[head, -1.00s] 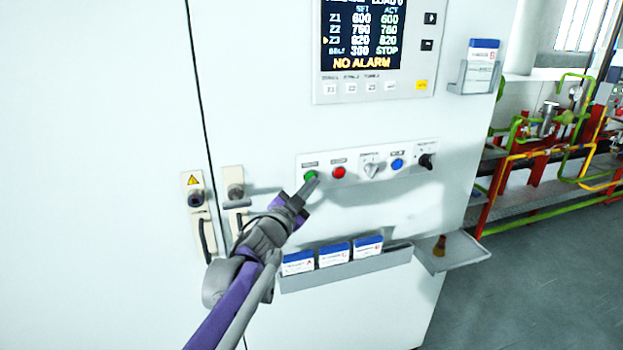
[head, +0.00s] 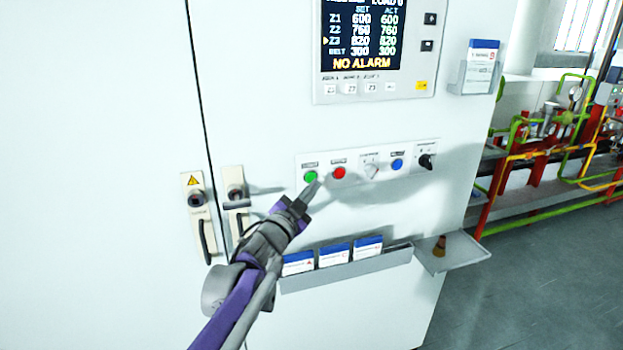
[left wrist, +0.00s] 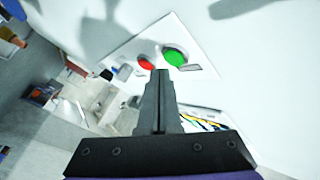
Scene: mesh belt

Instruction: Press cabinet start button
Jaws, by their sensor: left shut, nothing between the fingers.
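The green start button (head: 310,176) is at the left end of the white button panel (head: 352,184) on the cabinet front. In the left wrist view the green button (left wrist: 174,56) shows just beyond the fingertips. My left gripper (head: 316,182) is shut and empty, its tips in front of the panel, just below and right of the green button in the head view. A small gap seems to lie between tips and button. The screen (head: 362,35) above reads NO ALARM, with the BELT row at 300 and 300. My right gripper is not in view.
A red button (head: 339,173) sits right beside the green one, then a grey knob (head: 371,171), a blue button (head: 397,164) and a black switch (head: 426,161). Below are a card rack (head: 345,271) and a small side shelf (head: 455,252). Door handles (head: 204,225) are at left.

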